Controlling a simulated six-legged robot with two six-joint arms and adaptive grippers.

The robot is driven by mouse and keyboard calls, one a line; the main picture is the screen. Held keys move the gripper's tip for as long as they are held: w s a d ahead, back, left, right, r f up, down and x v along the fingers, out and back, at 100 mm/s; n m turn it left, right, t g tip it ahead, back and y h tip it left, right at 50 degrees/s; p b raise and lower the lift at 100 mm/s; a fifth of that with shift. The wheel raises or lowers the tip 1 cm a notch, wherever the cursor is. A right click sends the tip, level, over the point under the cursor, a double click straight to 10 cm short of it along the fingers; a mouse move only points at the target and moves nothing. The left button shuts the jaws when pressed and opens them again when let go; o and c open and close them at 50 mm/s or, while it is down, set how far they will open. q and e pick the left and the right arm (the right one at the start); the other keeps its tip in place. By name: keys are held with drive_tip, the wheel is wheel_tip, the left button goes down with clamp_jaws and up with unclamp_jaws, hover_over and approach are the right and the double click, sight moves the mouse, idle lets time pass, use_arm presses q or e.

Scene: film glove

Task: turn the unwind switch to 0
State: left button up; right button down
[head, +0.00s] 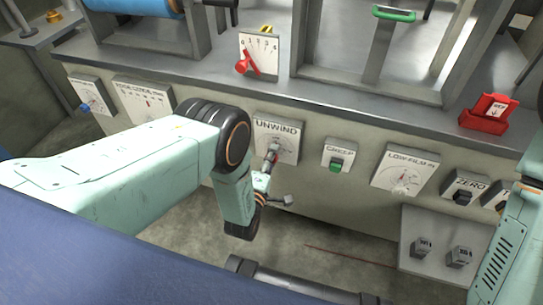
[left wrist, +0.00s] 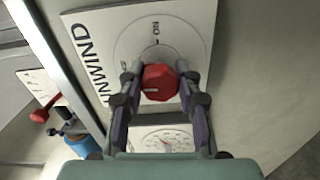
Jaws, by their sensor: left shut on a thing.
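The unwind switch (head: 279,138) is a white plate marked UNWIND on the machine's front panel. Its red knob (left wrist: 160,82) has a short white line that points left in the left wrist view, towards the UNWIND title. An ON mark with a tick stands above the knob in that view; another mark at upper left is partly hidden by a finger. My left gripper (head: 271,158) is shut on the red knob, which also shows between its fingers in the left wrist view (left wrist: 158,80). My right gripper is out of view; only part of that arm shows at the right.
Right of the switch are the green creep switch (head: 336,166), a low film dial (head: 405,170) and a zero switch (head: 463,190). A blue knob (head: 93,107) is at the left. A red lever (head: 246,64) and a red box (head: 489,112) sit higher up.

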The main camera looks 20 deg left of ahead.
use_arm(q)
drive_tip(key=shift+n, duration=0.5)
drive_tip(key=o, duration=1.2)
drive_tip(key=s, duration=1.2)
drive_tip(key=shift+a, duration=0.2)
